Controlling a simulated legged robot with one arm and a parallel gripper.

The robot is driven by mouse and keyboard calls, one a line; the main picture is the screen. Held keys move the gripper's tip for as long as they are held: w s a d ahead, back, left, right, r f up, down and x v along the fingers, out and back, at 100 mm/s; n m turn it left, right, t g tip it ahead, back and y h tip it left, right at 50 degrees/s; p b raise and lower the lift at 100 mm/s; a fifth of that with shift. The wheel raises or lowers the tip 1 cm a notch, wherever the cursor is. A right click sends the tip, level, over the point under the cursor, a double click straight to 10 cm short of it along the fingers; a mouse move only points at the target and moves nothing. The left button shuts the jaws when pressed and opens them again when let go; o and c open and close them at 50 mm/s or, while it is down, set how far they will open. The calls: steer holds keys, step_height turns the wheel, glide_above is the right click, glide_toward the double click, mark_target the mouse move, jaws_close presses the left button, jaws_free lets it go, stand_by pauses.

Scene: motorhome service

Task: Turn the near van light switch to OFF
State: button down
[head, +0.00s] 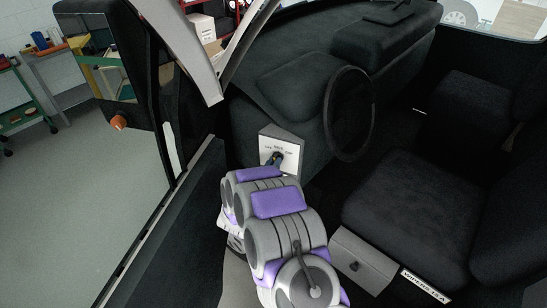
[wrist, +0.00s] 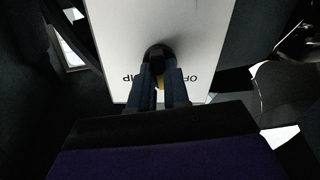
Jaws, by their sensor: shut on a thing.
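The light switch is a pale box (head: 281,142) with a white face, low beside the steering wheel in the head view. Its face (wrist: 205,40) fills the upper middle of the wrist view. A small dark knob (wrist: 158,54) stands out from that face. My gripper (wrist: 160,75) is shut on the knob, one finger on each side. Printed letters show upside down on both sides of the fingers, partly covered by them. In the head view my gripper (head: 277,157) reaches the box's face. The knob's exact pointing is hidden by the fingers.
A steering wheel (head: 349,114) stands right of the box. A second grey box (head: 363,256) with a dark knob and a label strip (head: 425,286) sits by the seat (head: 405,205). The door frame and mirror (head: 103,62) are at left, with open floor (head: 75,195) beyond.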

steer(key=n+p, duration=0.2)
steer(key=n, duration=0.1)
steer(key=n+p, duration=0.1)
steer(key=shift+w+a+r+n+p, duration=0.1)
steer(key=shift+a+r+n+p, duration=0.1)
steer(key=shift+r+n+p, duration=0.1)
steer(key=shift+a+f+n+p, duration=0.15)
steer(key=shift+n+p, duration=0.95)
steer(key=shift+n, duration=0.9)
steer(key=c, duration=1.5)
jaws_free()
steer(key=o, duration=0.4)
steer(key=shift+a+f, duration=0.15)
steer(key=shift+f, duration=0.05)
